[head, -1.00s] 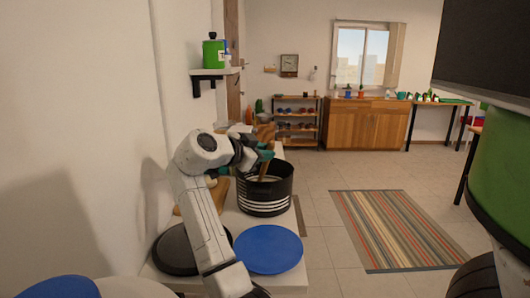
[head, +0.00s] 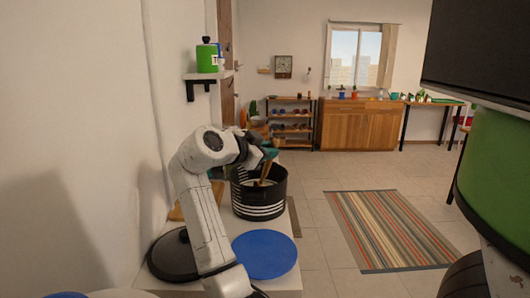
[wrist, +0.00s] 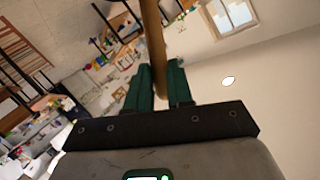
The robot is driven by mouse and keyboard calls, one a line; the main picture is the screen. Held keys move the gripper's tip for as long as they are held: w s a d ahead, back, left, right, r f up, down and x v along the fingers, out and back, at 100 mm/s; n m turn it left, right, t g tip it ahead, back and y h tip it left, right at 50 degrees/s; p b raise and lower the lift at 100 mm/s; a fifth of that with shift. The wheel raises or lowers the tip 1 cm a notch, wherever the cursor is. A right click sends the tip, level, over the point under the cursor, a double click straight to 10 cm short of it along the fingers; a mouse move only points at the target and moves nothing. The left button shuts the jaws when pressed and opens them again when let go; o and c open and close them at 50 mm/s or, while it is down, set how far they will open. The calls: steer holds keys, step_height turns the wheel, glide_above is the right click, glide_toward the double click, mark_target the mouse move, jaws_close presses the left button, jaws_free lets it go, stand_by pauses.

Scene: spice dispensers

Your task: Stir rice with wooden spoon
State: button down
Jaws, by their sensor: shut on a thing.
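A black pot with white stripes (head: 262,207) stands on the counter in the head view. My gripper (head: 268,153), with green fingers, is above the pot's opening and shut on the wooden spoon (head: 264,172). The spoon is tilted and its lower part reaches down into the pot. In the wrist view the spoon's handle (wrist: 152,40) runs up from between the green fingers (wrist: 160,85). The rice cannot be made out clearly; the pot wall, the spoon and my arm hide most of the inside.
A blue disc (head: 265,255) and a dark round lid (head: 169,256) lie on the counter before the pot. A wooden board (head: 178,213) lies left of it. A wall shelf (head: 212,74) holds a green container (head: 207,57). Open floor with a striped rug (head: 390,230) is at right.

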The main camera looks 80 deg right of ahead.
steer(key=s+a+r+p, duration=0.3)
steer(key=r+p, duration=0.3)
steer(key=r, duration=0.3)
steer(key=shift+s+a+r, duration=0.15)
steer(key=shift+s+r, duration=0.05)
steer(key=shift+r, duration=0.15)
steer(key=shift+r, duration=0.1)
stand_by(0.4)
steer(key=shift+r+p, duration=1.65)
steer(key=shift+r, duration=0.75)
